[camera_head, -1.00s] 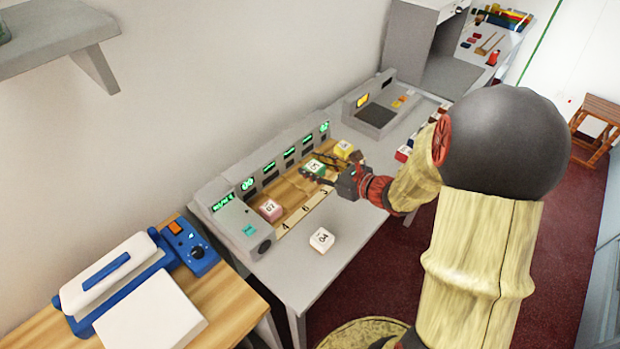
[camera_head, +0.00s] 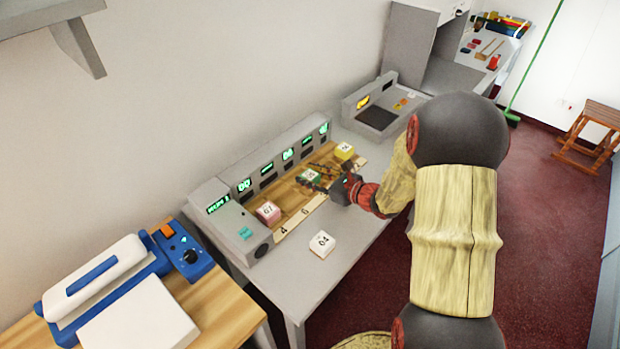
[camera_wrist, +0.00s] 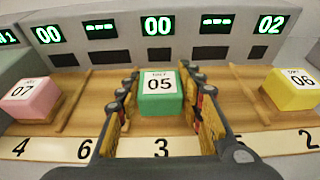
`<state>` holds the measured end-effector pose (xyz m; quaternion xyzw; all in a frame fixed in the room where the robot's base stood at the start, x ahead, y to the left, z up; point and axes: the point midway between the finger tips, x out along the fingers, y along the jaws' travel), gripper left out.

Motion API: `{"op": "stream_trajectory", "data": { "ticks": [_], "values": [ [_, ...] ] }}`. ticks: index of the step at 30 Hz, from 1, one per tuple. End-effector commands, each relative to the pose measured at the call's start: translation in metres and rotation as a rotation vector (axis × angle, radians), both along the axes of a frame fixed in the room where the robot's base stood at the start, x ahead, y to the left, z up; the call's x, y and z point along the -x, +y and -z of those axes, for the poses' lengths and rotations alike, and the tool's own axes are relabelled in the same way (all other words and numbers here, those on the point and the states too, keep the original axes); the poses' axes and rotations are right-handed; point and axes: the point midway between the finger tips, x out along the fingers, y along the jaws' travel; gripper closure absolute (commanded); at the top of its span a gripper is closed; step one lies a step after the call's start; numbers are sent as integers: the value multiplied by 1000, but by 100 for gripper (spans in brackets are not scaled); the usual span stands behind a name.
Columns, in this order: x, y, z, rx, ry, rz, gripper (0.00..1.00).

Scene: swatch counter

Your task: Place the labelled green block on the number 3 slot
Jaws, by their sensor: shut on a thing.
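The green block (camera_wrist: 158,92), labelled 05, is between the two fingers of my gripper (camera_wrist: 158,105) in the wrist view. My gripper is shut on it. The block stands upright and appears to rest on the wooden deck, behind the number 3 (camera_wrist: 161,148) on the pale strip and in front of the middle display, which reads 00. In the head view the green block (camera_head: 311,176) sits between the pink and yellow blocks, with my gripper (camera_head: 318,182) reaching it from the right. The fingers partly hide the block's sides there.
The pink block (camera_wrist: 34,96), labelled 07, stands behind number 4. The yellow block (camera_wrist: 291,89), labelled 06, stands near number 2. Thin wooden dividers (camera_wrist: 75,103) separate the slots.

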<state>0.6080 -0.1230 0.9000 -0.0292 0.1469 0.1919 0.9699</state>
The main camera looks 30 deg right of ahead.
Motion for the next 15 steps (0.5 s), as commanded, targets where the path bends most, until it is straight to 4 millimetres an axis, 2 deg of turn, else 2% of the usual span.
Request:
{"op": "stream_trajectory", "data": {
  "ticks": [7, 8, 15],
  "values": [
    [0, 0, 3, 0, 0, 0, 84],
    [0, 0, 2, 0, 0, 0, 61],
    [0, 0, 2, 0, 0, 0, 48]
  ]
}}
